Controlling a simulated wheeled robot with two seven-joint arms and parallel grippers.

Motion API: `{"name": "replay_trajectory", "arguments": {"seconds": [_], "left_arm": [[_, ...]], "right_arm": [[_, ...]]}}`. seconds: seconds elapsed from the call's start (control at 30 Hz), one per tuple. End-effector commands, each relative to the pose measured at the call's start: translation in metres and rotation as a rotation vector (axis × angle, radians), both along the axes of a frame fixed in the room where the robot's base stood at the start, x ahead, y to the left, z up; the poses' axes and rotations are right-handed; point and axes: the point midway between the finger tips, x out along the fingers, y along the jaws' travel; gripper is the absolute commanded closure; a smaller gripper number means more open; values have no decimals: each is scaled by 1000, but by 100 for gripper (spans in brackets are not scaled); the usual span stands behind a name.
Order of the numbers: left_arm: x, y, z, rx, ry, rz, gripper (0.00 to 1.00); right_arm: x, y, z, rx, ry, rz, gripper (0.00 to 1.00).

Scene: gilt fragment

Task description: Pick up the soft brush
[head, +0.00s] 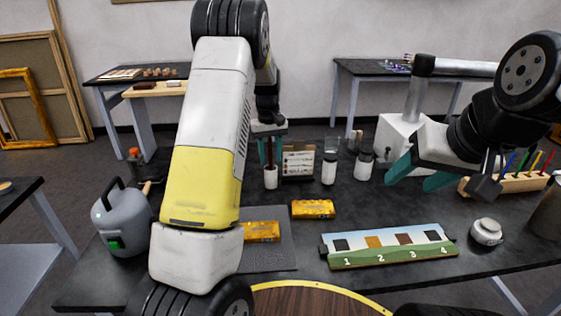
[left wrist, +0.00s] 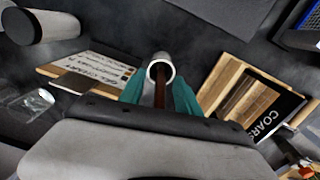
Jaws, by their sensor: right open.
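A dark reddish-brown handle, which looks like the soft brush (head: 269,152), stands upright in a small white cup (head: 270,182) at the back middle of the table. Its bristles are hidden. In the left wrist view the brush handle (left wrist: 160,93) runs between my teal fingers, with the white cup's rim (left wrist: 161,60) beyond. My left gripper (head: 268,130) is above the cup, with its fingers either side of the handle. They look open, with a gap to the handle. My right gripper (head: 420,178) is open and empty over the right side of the table.
A text card (head: 299,162) and white-labelled jars (head: 329,171) stand close right of the cup. A board lettered "COARS" (left wrist: 262,107) shows in the left wrist view. Yellow blocks (head: 313,209), a numbered strip (head: 388,246) and a grey canister (head: 122,222) occupy the front.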

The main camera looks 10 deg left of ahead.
Motion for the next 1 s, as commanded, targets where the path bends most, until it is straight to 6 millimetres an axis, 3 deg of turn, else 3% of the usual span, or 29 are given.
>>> {"name": "replay_trajectory", "arguments": {"seconds": [0.1, 0.33, 0.53, 0.87, 1.0], "left_arm": [[0, 0, -9, 0, -1, 0, 61], [0, 0, -10, 0, -1, 0, 61], [0, 0, -9, 0, -1, 0, 100], [0, 0, -9, 0, -2, 0, 100], [1, 0, 0, -1, -4, 0, 100]], "right_arm": [[0, 0, 0, 0, 0, 0, 44], [0, 0, 0, 0, 0, 0, 44], [0, 0, 0, 0, 0, 0, 44], [0, 0, 0, 0, 0, 0, 44], [0, 0, 0, 0, 0, 0, 44]]}}
